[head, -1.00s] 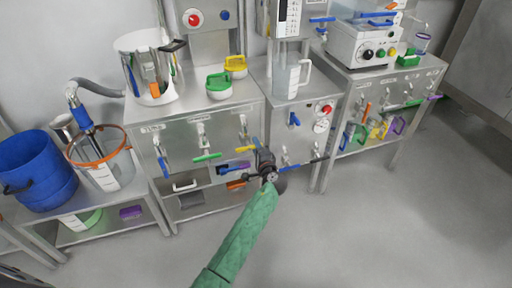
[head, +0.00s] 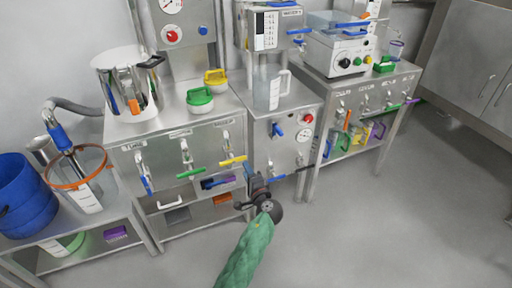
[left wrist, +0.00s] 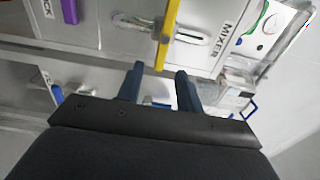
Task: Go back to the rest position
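My left gripper (head: 249,177) is in front of the steel cabinet, just right of and below a yellow lever handle (head: 233,160). In the left wrist view the two dark blue fingers (left wrist: 160,72) stand apart with a clear gap and nothing held between them. The yellow handle shows there too (left wrist: 167,35), beyond the fingertips, close to a label reading MIXER. My green-sleeved left arm reaches up from the bottom of the head view. My right gripper is in neither view.
A green lever (head: 190,172) sits left of the yellow one. A steel pot (head: 128,85) and green and yellow lids stand on the cabinet. A blue bucket (head: 22,195) and a clear orange-rimmed vessel (head: 85,180) are at left. The grey floor at right is clear.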

